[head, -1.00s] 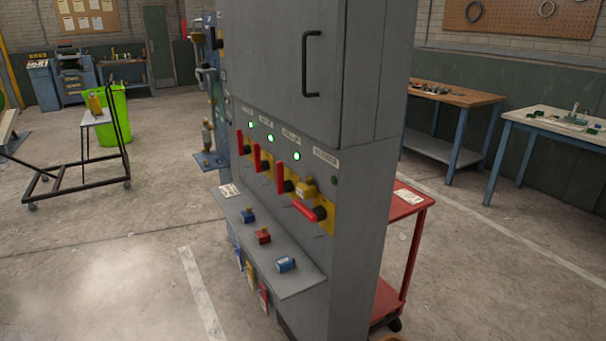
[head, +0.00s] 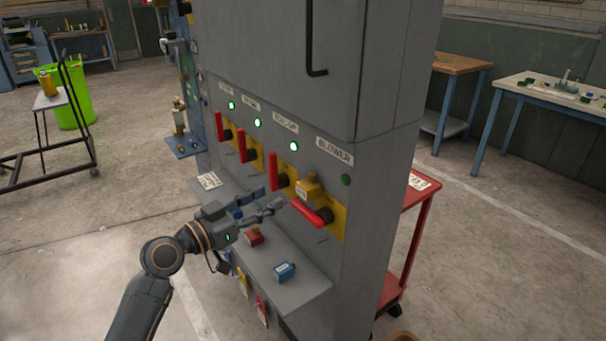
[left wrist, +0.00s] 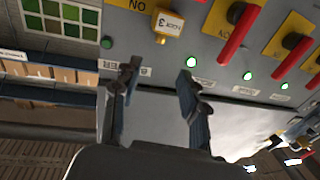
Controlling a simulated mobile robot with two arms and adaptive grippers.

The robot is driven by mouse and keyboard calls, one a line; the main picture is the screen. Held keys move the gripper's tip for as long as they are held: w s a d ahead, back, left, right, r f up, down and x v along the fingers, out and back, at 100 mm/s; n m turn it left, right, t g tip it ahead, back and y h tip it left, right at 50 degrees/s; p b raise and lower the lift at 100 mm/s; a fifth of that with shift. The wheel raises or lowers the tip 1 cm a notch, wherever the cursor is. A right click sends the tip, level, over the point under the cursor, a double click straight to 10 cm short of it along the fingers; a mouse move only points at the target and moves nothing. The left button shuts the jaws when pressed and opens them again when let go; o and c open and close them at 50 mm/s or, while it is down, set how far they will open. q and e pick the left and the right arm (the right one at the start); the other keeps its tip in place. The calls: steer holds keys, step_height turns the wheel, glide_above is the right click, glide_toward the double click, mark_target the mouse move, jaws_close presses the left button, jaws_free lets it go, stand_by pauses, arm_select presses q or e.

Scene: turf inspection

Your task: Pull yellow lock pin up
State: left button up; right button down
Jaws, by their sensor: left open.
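A yellow padlock-like block (head: 310,187) hangs at the rightmost switch, labelled BLOWER, on the grey cabinet; it also shows in the left wrist view (left wrist: 167,24). I cannot tell whether this block or another yellow part is the lock pin. The BLOWER switch's red handle (head: 306,212) points sideways; the other red handles (head: 272,171) stand upright. My left gripper (head: 271,198) is open and empty, in front of the panel, left of the yellow block and apart from it. In the left wrist view its fingers (left wrist: 160,74) are spread below the block. My right gripper is not in view.
A grey shelf (head: 296,299) juts from the cabinet below my left gripper, with a red padlock (head: 254,235) and a blue padlock (head: 284,271) on it. A red cart (head: 422,215) stands behind the cabinet at right.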

arm_select(q)
steer(key=p, duration=0.1)
glide_toward(309, 176)
steer(key=x, duration=0.2)
steer(key=p+x, duration=0.1)
steer(key=x, duration=0.5)
steer(key=shift+w+d, duration=0.2)
steer(key=shift+w, duration=0.1)
steer(key=shift+f, duration=0.1)
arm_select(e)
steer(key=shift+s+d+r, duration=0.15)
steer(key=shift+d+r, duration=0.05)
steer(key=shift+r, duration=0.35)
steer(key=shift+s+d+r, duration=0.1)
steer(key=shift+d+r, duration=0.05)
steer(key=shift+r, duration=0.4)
arm_select(q)
steer(key=shift+c, duration=0.5)
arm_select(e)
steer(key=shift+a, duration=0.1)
arm_select(q)
jaws_close()
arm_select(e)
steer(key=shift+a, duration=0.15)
